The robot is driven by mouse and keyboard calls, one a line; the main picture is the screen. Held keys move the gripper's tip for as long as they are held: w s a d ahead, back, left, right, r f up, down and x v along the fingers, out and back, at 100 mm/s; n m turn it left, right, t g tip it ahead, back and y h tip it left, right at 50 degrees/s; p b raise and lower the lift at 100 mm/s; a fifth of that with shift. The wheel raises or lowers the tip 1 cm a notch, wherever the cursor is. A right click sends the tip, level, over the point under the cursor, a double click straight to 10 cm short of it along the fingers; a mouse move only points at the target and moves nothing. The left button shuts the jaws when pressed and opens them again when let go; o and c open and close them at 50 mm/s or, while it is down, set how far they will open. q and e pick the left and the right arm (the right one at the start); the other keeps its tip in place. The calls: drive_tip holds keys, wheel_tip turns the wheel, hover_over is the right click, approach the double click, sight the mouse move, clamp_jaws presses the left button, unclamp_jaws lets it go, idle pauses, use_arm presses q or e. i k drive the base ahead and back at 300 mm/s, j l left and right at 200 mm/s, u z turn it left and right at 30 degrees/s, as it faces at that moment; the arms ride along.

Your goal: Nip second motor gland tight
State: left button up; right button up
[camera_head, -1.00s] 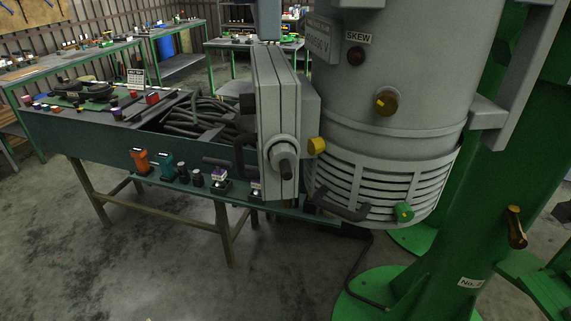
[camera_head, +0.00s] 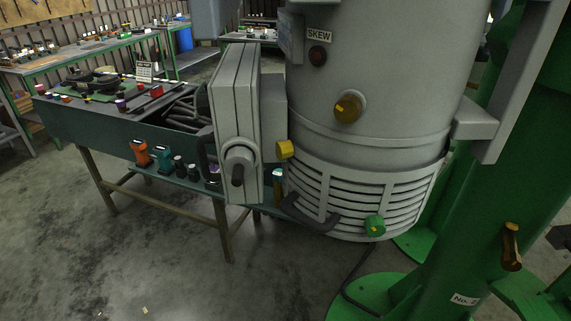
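The large grey motor (camera_head: 375,60) fills the upper middle of the head view. Three coloured fittings show on or beside it: an amber one (camera_head: 348,108) on the upper body, a yellow one (camera_head: 284,150) beside the grey side box, and a green one (camera_head: 375,225) on the slatted lower guard. I cannot tell which is the second gland, or how tight any of them is. The grey side box (camera_head: 238,110) carries a round boss with a dark stub (camera_head: 238,170). Neither of my grippers is visible.
A long dark green bench (camera_head: 100,130) on the left holds cables, an orange tool (camera_head: 139,154), a teal tool (camera_head: 164,156) and small parts. A green column (camera_head: 465,220) stands close on the right. A black cable (camera_head: 350,290) hangs to the floor. Open concrete floor lies front left.

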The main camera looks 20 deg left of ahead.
sight(239, 163)
drive_tip(key=l+u, duration=0.15)
drive_tip(key=u, duration=0.35)
drive_tip(key=i+l+u, duration=0.1)
drive_tip(key=u, duration=0.4)
drive_tip(key=l, duration=0.1)
